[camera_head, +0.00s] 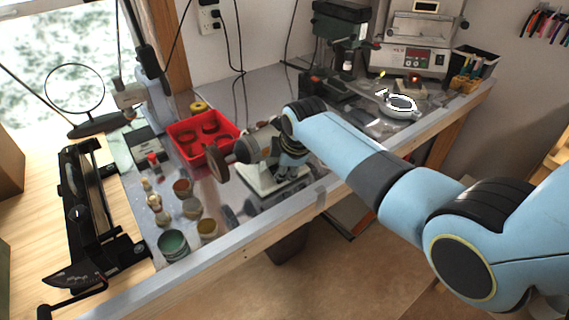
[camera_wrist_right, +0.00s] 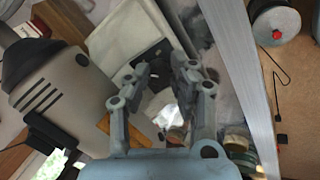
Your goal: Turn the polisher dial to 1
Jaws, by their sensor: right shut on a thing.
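The polisher (camera_head: 262,142) stands on the bench with a pale base (camera_head: 262,186) and a brown buffing wheel (camera_head: 217,165) on its left end. My right arm reaches in from the right, and my right gripper (camera_head: 288,172) is low at the front of the polisher's base. In the right wrist view my right gripper (camera_wrist_right: 164,72) has its fingers closed around a small dark part at the base, where the dial sits. The polisher's grey body (camera_wrist_right: 65,90) is beside the fingers. The dial's marks and setting cannot be read. My left gripper is not in view.
A red tray (camera_head: 203,140) is behind the polisher. Several small jars (camera_head: 172,245) stand to its left. A drill press (camera_head: 340,40) and a grey machine with a display (camera_head: 412,45) are at the back. The bench's front edge (camera_head: 240,250) is close.

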